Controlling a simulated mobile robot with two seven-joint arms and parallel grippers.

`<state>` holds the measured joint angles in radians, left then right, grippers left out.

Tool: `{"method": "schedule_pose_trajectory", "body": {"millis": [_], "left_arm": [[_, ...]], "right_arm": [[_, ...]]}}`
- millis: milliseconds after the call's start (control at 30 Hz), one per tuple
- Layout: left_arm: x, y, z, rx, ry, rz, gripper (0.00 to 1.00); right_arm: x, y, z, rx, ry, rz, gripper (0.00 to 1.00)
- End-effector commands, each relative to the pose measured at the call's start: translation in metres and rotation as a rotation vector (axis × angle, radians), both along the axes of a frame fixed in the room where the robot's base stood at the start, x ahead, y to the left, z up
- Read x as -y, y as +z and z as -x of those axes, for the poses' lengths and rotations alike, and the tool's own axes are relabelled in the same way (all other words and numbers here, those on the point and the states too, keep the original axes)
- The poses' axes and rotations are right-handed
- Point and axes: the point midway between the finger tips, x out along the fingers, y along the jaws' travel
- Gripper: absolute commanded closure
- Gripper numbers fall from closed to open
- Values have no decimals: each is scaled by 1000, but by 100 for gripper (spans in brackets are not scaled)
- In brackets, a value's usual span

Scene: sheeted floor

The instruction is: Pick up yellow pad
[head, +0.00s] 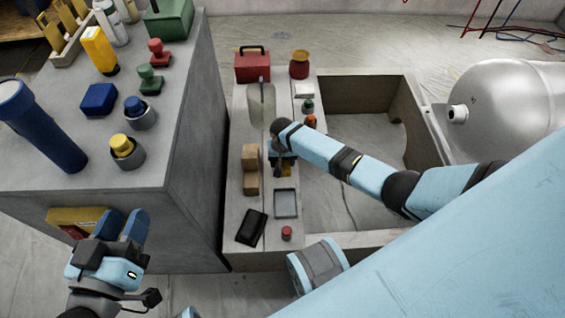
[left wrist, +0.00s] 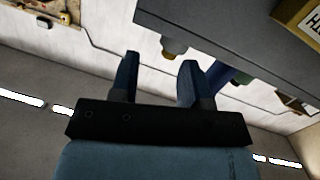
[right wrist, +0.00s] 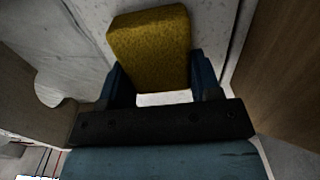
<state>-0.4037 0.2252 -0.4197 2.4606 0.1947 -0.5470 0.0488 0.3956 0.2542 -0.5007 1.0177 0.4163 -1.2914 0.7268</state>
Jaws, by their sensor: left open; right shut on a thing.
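The yellow pad (right wrist: 150,48) is a rough, sponge-like block. In the right wrist view my right gripper (right wrist: 163,85) is shut on it, with one blue finger on each side. In the head view a small part of the pad (head: 286,170) shows under my right gripper (head: 281,158), over the narrow ledge; the arm hides most of it. I cannot tell whether the pad touches the ledge. My left gripper (head: 124,222) is open and empty in front of the grey block. Its parted fingers also show in the left wrist view (left wrist: 158,80).
The ledge holds wooden blocks (head: 251,180), a black wallet-like item (head: 251,228), a grey tray (head: 286,203) and a red toolbox (head: 252,66). A grey block (head: 180,150) with stamps and a blue flashlight (head: 40,125) stands left.

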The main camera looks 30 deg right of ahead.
Motion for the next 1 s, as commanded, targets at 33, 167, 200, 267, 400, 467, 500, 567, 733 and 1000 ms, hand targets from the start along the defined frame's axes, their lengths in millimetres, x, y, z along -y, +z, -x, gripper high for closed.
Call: {"method": "schedule_pose_trajectory", "body": {"millis": [33, 167, 200, 267, 400, 467, 500, 567, 733, 1000], "left_arm": [[0, 3, 0, 2, 0, 1, 57], [0, 12, -1, 17, 7, 8, 57], [-1, 17, 0, 27, 12, 21, 57], [0, 24, 1, 40, 22, 43, 57], [-2, 50, 1, 105, 46, 77, 57], [-3, 61, 1, 135, 57, 94, 57], [-4, 68, 1, 157, 63, 104, 57], [-5, 79, 2, 189, 73, 120, 57], [-8, 105, 5, 269, 95, 158, 57], [-17, 74, 0, 148, 128, 58, 57]], "right_arm": [[0, 4, 0, 1, 0, 0, 65], [0, 16, 0, 2, 0, 0, 65], [0, 22, -1, 2, 0, 0, 65], [0, 33, -1, 2, 0, 0, 65], [0, 65, -1, 3, 0, -1, 65], [0, 81, -1, 3, 1, -1, 65], [0, 91, 0, 3, 1, -1, 65], [0, 106, 0, 2, 0, -1, 65], [0, 146, 0, 2, 0, 0, 65], [0, 187, -1, 1, -1, 0, 65]]}}
